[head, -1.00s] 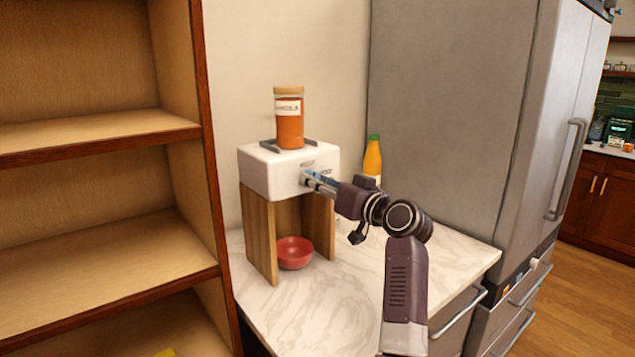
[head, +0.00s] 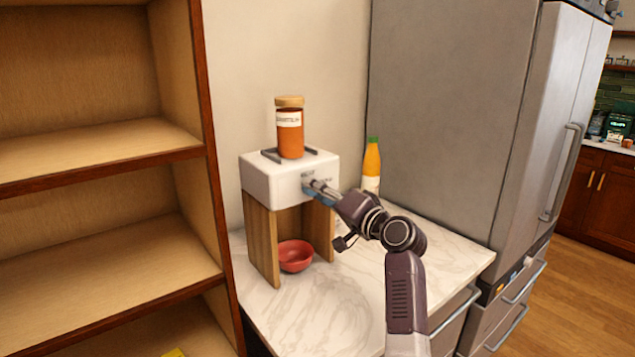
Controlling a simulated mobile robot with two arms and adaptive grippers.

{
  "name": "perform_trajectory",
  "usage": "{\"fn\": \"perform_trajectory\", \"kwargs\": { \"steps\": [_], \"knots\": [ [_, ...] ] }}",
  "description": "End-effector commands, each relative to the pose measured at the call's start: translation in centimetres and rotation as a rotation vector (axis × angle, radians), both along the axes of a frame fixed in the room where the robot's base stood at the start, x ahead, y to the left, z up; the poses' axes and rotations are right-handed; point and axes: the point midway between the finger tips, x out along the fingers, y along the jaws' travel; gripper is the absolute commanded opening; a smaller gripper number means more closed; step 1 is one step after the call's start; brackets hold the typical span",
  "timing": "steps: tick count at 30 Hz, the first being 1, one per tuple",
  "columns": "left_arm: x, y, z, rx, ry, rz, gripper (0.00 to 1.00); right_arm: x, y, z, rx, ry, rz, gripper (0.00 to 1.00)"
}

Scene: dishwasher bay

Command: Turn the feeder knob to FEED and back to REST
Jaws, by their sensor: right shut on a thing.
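The feeder has a white box (head: 270,184) on wooden side panels (head: 261,239), standing on the marble counter. A jar (head: 290,135) with orange contents, a label and a tan lid stands on top of it. A red bowl (head: 295,256) sits beneath the box between the panels. My right gripper (head: 312,187) is at the front face of the box, shut on the feeder knob. The fingers hide most of the knob, so its setting cannot be read; small lettering beside it is too blurred to read. My left gripper is out of view.
A bottle (head: 371,165) with orange contents and a green cap stands behind my right arm. A wooden shelf unit (head: 212,180) is close on the left. A grey refrigerator (head: 450,110) stands on the right. The counter (head: 300,305) is clear in front of the feeder.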

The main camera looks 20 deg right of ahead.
Motion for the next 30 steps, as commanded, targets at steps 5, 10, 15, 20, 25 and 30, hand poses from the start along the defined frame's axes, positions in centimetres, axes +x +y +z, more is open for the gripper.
{"fn": "perform_trajectory", "kwargs": {
  "steps": [5,10,15,20,25,30],
  "knots": [
    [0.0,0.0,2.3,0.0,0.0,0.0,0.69,0.0,0.0,0.3,0.158,0.062,0.001,0.04],
    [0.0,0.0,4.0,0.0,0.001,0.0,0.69,0.0,0.0,0.3,0.311,0.117,0.0,0.04],
    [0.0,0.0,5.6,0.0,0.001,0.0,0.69,0.0,0.0,0.3,0.46,0.171,-0.001,0.04],
    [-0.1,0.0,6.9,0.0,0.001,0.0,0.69,0.0,0.0,0.2,0.587,0.217,0.0,0.04],
    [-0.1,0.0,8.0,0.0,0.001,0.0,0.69,0.0,0.0,0.1,0.697,0.256,-0.002,0.04],
    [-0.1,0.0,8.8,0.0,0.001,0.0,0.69,0.0,0.0,0.0,0.774,0.284,-0.002,0.04]
  ]
}}
